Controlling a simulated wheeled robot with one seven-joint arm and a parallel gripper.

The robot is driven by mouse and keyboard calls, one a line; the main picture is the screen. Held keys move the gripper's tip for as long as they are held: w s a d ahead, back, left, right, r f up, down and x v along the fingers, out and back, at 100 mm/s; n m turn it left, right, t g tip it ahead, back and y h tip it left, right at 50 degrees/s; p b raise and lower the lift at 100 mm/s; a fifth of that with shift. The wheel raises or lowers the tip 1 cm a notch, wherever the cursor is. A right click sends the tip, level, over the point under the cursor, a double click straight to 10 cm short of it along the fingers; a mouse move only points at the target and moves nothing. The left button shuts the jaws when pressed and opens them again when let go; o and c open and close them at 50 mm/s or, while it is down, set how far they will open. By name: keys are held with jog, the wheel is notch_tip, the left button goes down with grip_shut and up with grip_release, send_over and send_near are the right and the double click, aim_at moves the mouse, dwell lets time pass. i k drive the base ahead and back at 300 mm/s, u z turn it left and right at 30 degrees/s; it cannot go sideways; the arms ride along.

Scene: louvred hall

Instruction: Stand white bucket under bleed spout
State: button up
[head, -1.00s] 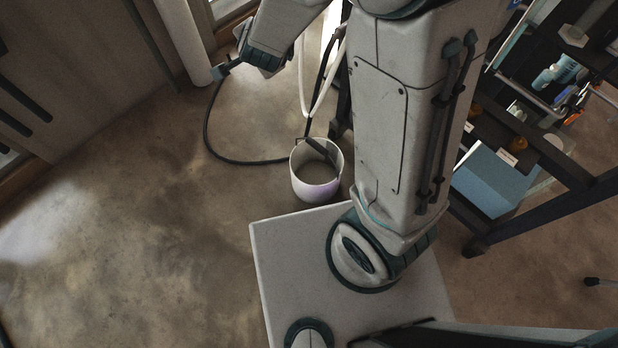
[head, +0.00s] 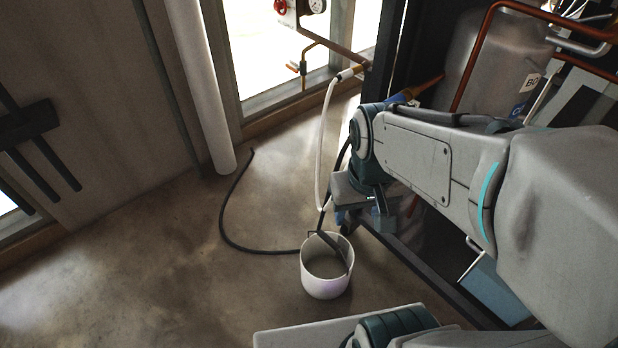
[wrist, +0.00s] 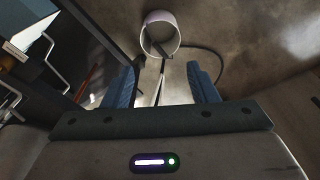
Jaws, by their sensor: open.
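The white bucket (head: 327,285) stands upright on the floor, with a faint purple tint low on its wall and a dark strip, perhaps its handle, across its mouth. It also shows at the top of the wrist view (wrist: 152,17). My gripper (head: 362,222) is just behind and right of the bucket in the head view, apart from it as far as I can tell. In the wrist view its blue fingers (wrist: 161,86) are spread, with thin pale lines showing between them. A brass bent pipe with an orange lever (head: 304,68), possibly the bleed spout, is by the window.
A white hose (head: 323,140) hangs from a brass fitting down behind the bucket. A black hose (head: 223,220) curves over the floor to its left. A grey tank (head: 490,60) and dark rack stand at right. The floor at left is clear.

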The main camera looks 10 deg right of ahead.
aim_at(327, 258)
jog(key=u, duration=1.9)
jog(key=k, duration=0.75)
jog(key=z, duration=1)
jog(key=i, duration=0.5)
jog(key=u, duration=0.05)
